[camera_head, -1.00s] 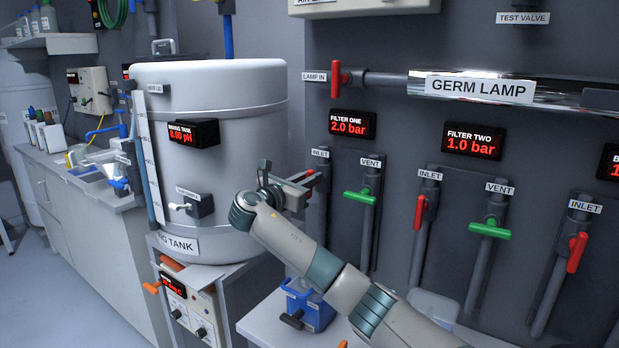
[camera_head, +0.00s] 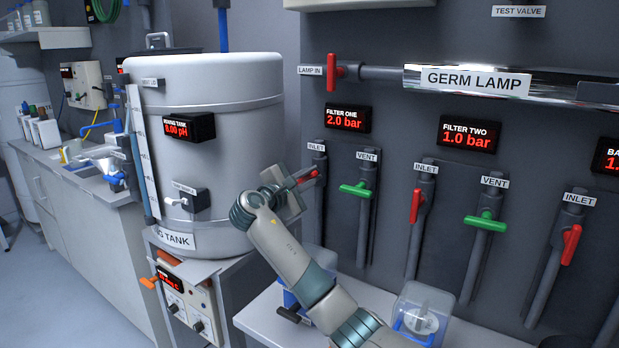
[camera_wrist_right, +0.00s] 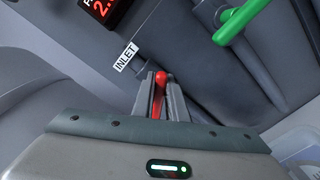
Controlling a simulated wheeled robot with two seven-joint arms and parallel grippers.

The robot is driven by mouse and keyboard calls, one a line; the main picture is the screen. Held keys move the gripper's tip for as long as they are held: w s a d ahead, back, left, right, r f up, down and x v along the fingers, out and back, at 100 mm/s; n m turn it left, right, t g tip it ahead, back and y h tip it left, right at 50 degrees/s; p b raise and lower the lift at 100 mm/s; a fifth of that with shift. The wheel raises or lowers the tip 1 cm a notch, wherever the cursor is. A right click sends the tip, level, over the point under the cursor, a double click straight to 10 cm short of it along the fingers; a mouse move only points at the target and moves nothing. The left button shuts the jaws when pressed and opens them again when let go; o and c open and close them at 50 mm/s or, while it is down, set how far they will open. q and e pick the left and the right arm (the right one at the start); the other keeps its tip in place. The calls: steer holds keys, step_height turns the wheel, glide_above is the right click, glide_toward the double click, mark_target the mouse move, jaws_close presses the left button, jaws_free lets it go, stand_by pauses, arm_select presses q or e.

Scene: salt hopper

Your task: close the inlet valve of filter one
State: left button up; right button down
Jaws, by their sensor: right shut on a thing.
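The filter one inlet valve has a red handle (camera_head: 308,177) under a white INLET label (camera_head: 316,147), on a grey pipe below the FILTER ONE display (camera_head: 348,119), which reads 2.0 bar. My right gripper (camera_head: 301,181) is shut on this handle, whose visible part slants across the pipe; the gripper hides the rest. In the right wrist view the red handle (camera_wrist_right: 161,78) sits between the two fingers (camera_wrist_right: 160,98), with its rounded end showing. The INLET label (camera_wrist_right: 125,56) is beside it. My left gripper is not in view.
The green filter one vent handle (camera_head: 355,191) lies crosswise just right of my gripper. The filter two inlet handle (camera_head: 416,205) stands along its pipe. The large mixing tank (camera_head: 240,110) is close on the left. A clear container (camera_head: 424,312) stands on the bench below.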

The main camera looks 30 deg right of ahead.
steer(key=shift+s+f+m+b, duration=0.1)
steer(key=shift+f+m+b, duration=0.3)
steer(key=shift+m, duration=0.6)
steer(key=m+b, duration=0.1)
steer(key=m, duration=0.2)
steer(key=shift+f+b, duration=0.25)
steer(key=shift+b, duration=0.1)
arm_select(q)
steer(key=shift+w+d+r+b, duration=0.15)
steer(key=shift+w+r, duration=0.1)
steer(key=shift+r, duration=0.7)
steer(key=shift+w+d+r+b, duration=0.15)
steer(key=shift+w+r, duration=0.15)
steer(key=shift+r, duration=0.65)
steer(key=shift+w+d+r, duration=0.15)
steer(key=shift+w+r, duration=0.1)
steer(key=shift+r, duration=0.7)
arm_select(e)
steer(key=shift+m, duration=0.7)
steer(key=c, duration=1.8)
jaws_free()
steer(key=shift+s, duration=0.1)
steer(key=shift+o, duration=0.2)
steer(key=shift+r, duration=0.1)
